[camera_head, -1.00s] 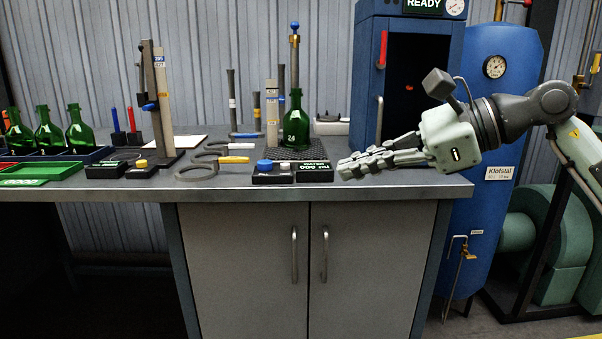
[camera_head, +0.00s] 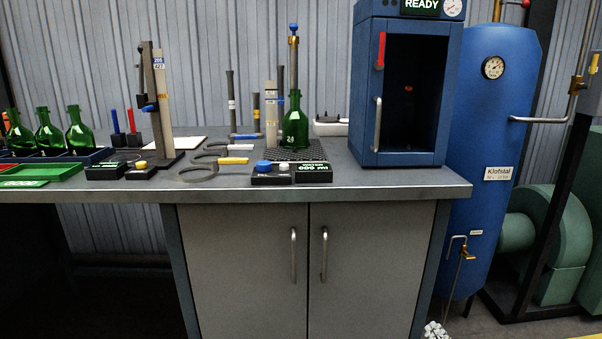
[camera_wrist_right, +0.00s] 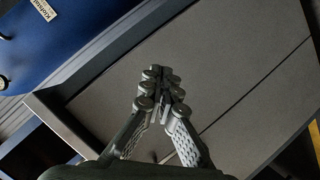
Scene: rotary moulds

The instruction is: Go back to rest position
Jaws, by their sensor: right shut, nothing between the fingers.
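My right gripper (camera_head: 436,330) shows only as a small pale piece at the bottom edge of the head view, low in front of the bench's right end. In the right wrist view my right gripper (camera_wrist_right: 161,92) is shut and empty, with the grey cabinet front (camera_wrist_right: 200,65) behind its fingers. The fingers appear apart from the cabinet. My left gripper is in neither view.
The bench (camera_head: 400,183) carries a green bottle (camera_head: 295,125) on a scale, calipers (camera_head: 199,174), a gauge stand (camera_head: 160,100), several bottles at left and an open blue oven (camera_head: 360,90). A blue tank (camera_head: 490,120) and green blower (camera_head: 560,230) stand at right.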

